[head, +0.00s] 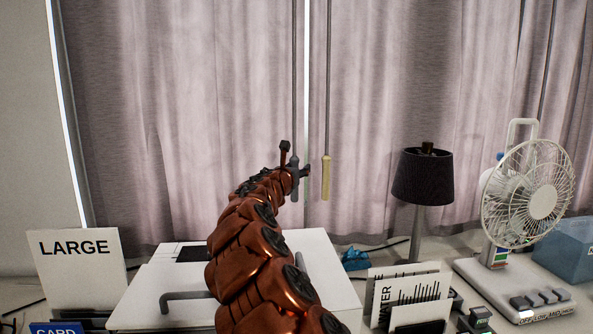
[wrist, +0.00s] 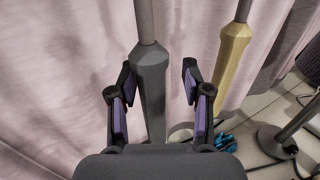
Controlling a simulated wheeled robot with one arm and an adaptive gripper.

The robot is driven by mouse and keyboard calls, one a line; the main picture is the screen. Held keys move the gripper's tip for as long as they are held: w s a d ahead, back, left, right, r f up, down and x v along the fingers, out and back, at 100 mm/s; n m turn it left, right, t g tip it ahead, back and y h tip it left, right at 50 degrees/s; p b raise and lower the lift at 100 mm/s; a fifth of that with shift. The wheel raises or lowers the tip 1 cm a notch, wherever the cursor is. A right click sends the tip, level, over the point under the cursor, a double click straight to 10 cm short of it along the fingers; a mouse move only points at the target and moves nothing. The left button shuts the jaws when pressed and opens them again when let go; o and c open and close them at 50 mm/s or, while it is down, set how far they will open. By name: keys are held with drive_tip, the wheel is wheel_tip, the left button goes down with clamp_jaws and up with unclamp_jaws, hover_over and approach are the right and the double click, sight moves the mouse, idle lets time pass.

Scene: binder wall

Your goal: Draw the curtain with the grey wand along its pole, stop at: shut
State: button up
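The grey wand (head: 294,80) hangs at the inner edge of the left curtain panel (head: 180,110). A narrow bright strip (head: 306,90) shows between this panel and the right curtain panel (head: 390,80). A cream-yellow wand (head: 326,178) hangs just right of the grey one. My gripper (head: 297,172) is at the grey wand's thick handle. In the wrist view, the open fingers of my gripper (wrist: 158,72) stand on either side of the grey handle (wrist: 150,85). The left finger is close to it; a clear gap shows at the right finger. The yellow handle (wrist: 233,60) is outside the right finger. The pole is out of view.
A black-shaded lamp (head: 423,178) and a white fan (head: 528,200) stand at right. A white flat box-like object (head: 150,300) lies below my arm. A "LARGE" sign (head: 80,270) is at left, and card stands (head: 410,295) are in front. Bright light shows at the left curtain's outer edge.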

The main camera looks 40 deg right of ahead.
drive_tip(key=shift+a, duration=0.15)
drive_tip(key=v, duration=1.2)
idle(0.3)
idle(0.5)
